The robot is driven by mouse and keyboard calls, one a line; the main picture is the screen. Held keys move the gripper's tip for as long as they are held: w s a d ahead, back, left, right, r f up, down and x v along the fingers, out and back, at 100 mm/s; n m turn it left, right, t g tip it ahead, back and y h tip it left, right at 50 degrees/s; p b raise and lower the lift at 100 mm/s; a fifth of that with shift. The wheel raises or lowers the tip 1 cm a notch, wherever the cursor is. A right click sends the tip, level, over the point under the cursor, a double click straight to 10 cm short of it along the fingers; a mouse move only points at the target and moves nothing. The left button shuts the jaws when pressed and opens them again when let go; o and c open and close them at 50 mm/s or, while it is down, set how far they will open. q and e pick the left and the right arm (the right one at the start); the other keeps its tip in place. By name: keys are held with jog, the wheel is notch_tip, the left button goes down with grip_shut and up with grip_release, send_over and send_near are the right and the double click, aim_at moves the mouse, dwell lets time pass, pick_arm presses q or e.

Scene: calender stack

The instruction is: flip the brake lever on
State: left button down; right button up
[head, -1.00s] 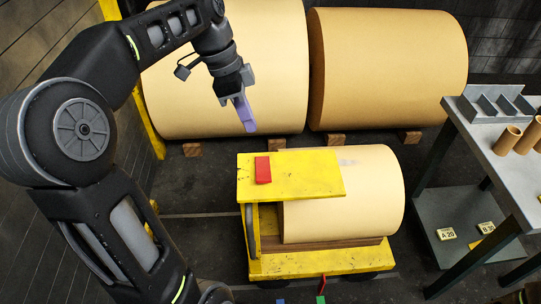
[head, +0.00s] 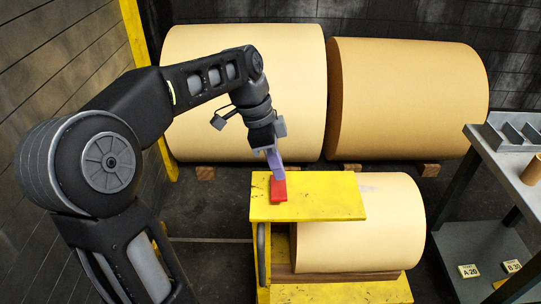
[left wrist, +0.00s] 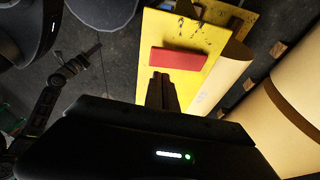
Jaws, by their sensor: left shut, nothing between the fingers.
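The red lever (head: 279,190) sits on the flat yellow top plate (head: 325,200) of the cart. It also shows in the left wrist view as a red bar (left wrist: 178,59) lying across the yellow plate. My left gripper (head: 274,172) is shut and empty, with its purple-tinted fingers pointing down at the far end of the red lever. In the left wrist view the closed fingers (left wrist: 162,78) are just beside the lever's long edge. I cannot tell whether they touch it.
The cart carries a tan paper roll (head: 375,230) beside the plate. Two large tan rolls (head: 245,90) stand behind on wooden blocks. A grey shelf table (head: 500,165) with a brown tube (head: 532,170) is at the right.

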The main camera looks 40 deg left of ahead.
aim_at(282, 195)
pick_arm(q)
jog(key=shift+s+d+f, duration=0.15)
jog(key=shift+s+f, duration=0.05)
jog(key=shift+f, duration=0.85)
jog(key=shift+s+d+f, duration=0.15)
jog(key=shift+f, duration=0.85)
